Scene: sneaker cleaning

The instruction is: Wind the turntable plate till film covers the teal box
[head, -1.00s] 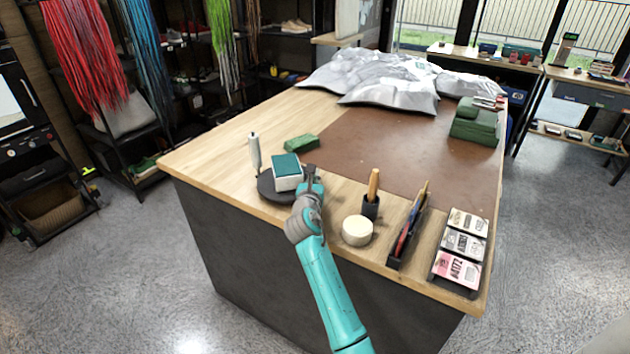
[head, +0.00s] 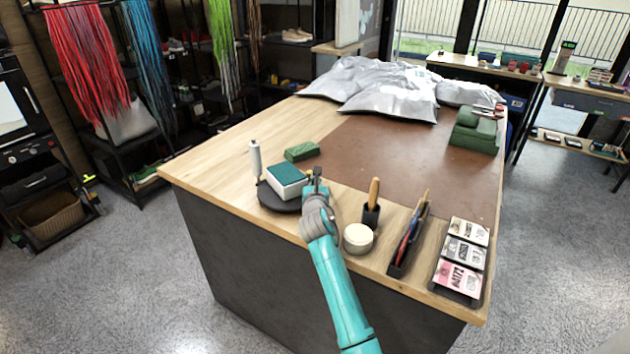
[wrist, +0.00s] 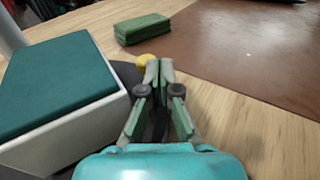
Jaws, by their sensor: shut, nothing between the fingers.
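The teal-topped white box (head: 287,182) sits on the dark round turntable plate (head: 268,199) near the table's left front corner. The box fills the left of the wrist view (wrist: 52,75). An upright white film roll (head: 255,158) stands behind and left of the box; I cannot make out film on the box. My gripper (head: 317,177) is at the plate's right side, beside the box. In the wrist view my gripper (wrist: 160,68) is shut and empty, its fingertips close to a small yellow knob (wrist: 147,60). Whether they touch it I cannot tell.
A green block (head: 302,151) lies behind the plate. A round cream pot (head: 358,238), a brush in a dark holder (head: 371,215), a tool tray (head: 405,250) and a card stand (head: 462,260) stand to the right. The brown mat (head: 390,160) is mostly clear.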

